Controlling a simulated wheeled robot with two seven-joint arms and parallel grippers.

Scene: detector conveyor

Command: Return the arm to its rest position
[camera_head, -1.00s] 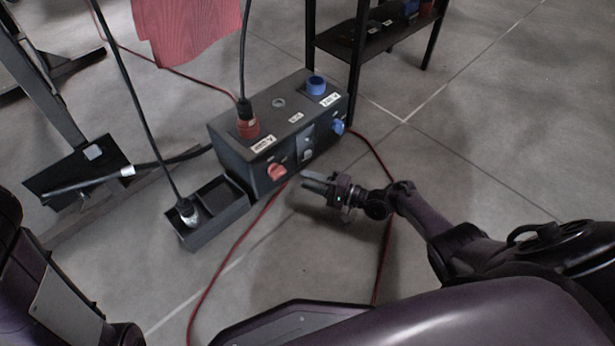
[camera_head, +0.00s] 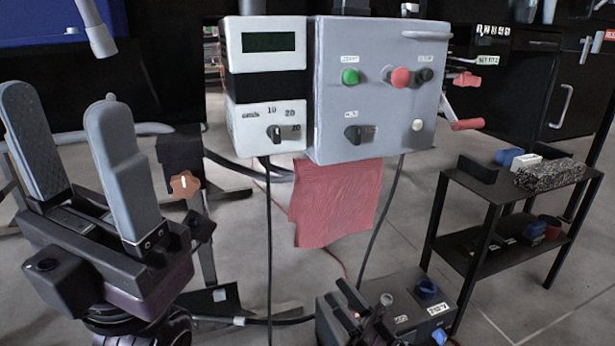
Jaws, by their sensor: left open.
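My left gripper (camera_head: 62,110) is large and close at the left of the head view. Its two grey fingers point up and stand wide apart, with nothing between them. A dark part that looks like my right gripper (camera_head: 374,322) shows small at the bottom edge, in front of the black socket box (camera_head: 405,292). The arms' lower links are mostly outside the view.
A grey control panel (camera_head: 370,100) with buttons stands ahead, beside a white display unit (camera_head: 265,85). A red cloth (camera_head: 333,205) hangs below it. Cables hang down to the floor. A black shelf (camera_head: 505,190) with small items stands at the right.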

